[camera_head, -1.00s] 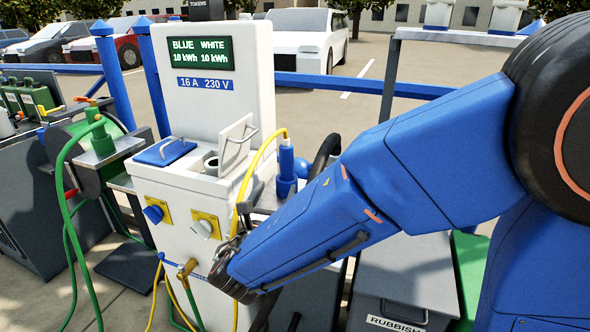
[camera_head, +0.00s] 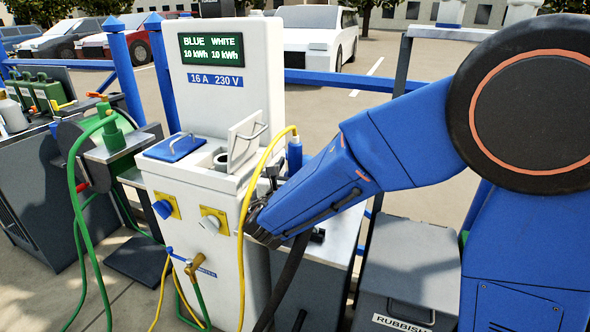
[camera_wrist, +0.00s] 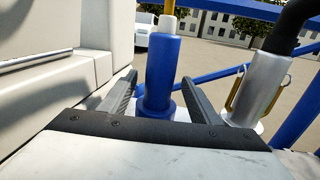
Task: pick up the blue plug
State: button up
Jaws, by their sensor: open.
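The blue plug (camera_wrist: 161,75) stands upright in the wrist view, with a white collar and a yellow cable at its top. In the head view the blue plug (camera_head: 295,155) shows just right of the white pedestal, partly hidden behind my arm. My gripper (camera_wrist: 162,92) is open, with one finger on each side of the plug's lower part. Gaps show between the fingers and the plug. In the head view my gripper (camera_head: 268,190) is at the pedestal's right side, and its fingers are hard to make out.
The white pedestal (camera_head: 222,110) stands close on the left. A silver connector (camera_wrist: 258,88) with brass clips and a thick black cable stands right of my gripper. The yellow cable (camera_head: 250,190) hangs down the pedestal's front. A grey rubbish bin (camera_head: 408,270) stands at right.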

jog(key=shift+w+d, duration=0.25)
jog(key=shift+w, duration=1.05)
jog(key=shift+w+d, duration=0.2)
jog(key=shift+w, duration=1.05)
jog(key=c, duration=1.4)
jog(key=shift+r, duration=0.1)
jog(key=r, duration=0.4)
jog(key=s+r, duration=0.1)
jog(key=r, duration=0.2)
jog(key=shift+a, duration=0.15)
send_near(297, 138)
jog(key=shift+s+a+r, duration=0.2)
jog(key=shift+s, duration=0.35)
jog(key=shift+s+a+r, duration=0.25)
jog(key=shift+s, duration=0.3)
jog(key=shift+s+a+r, duration=0.2)
jog(key=shift+s, duration=0.35)
